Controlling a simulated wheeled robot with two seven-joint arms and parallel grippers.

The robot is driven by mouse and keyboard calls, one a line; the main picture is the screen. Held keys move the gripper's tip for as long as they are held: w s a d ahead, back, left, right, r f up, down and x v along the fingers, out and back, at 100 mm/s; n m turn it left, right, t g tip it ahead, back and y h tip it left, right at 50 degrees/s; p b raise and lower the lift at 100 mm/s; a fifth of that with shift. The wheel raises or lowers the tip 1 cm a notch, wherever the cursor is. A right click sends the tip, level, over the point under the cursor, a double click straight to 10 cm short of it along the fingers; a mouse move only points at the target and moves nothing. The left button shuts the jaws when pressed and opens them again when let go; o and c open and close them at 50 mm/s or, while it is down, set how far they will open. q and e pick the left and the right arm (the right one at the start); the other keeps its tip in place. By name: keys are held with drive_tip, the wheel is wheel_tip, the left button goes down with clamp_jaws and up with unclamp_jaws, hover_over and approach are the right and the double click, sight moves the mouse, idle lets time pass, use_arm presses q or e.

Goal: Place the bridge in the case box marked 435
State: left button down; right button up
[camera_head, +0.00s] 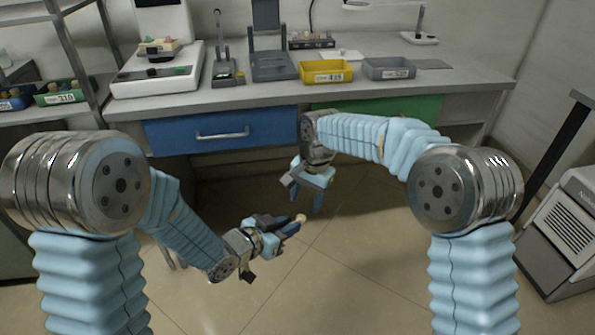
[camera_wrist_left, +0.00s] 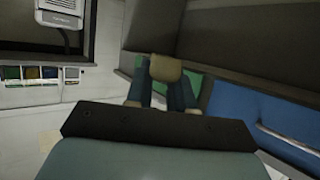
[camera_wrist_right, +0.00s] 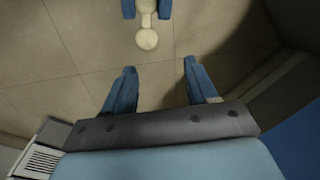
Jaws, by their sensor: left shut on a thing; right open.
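The left gripper (camera_head: 287,226) is shut on a small cream-coloured piece (camera_head: 301,218), which I take for the bridge, low in front of the bench. In the left wrist view the piece (camera_wrist_left: 166,68) sits between the fingertips. In the right wrist view its rounded end (camera_wrist_right: 147,39) sticks out from the left fingers. The right gripper (camera_head: 318,192) is open and empty, apart from the piece; its spread fingers show in its wrist view (camera_wrist_right: 157,80). A yellow case box (camera_head: 327,78) and a grey case box (camera_head: 390,74) stand on the bench. Their label numbers are too small to read surely.
The bench top (camera_head: 445,70) has a blue drawer (camera_head: 195,132) and a green drawer (camera_head: 415,107) below it. A white instrument (camera_head: 155,82) and grey stands occupy its left part. Green and blue bins sit on a rack at left. A white machine (camera_head: 565,225) stands at right.

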wheel_tip(320, 180, up, 10)
drive_tip(key=s+a+m+h, duration=0.2)
wheel_tip(320, 180, down, 12)
drive_tip(key=shift+s, duration=0.15)
use_arm(q)
drive_tip(key=shift+d, duration=0.2)
use_arm(e)
drive_tip(key=shift+a, duration=0.1)
clamp_jaws()
use_arm(q)
drive_tip(key=c, duration=1)
unclamp_jaws()
drive_tip(key=shift+s, duration=0.1)
drive_tip(key=shift+c, duration=0.2)
drive_tip(key=shift+o, duration=0.8)
drive_tip(key=shift+a, duration=0.1)
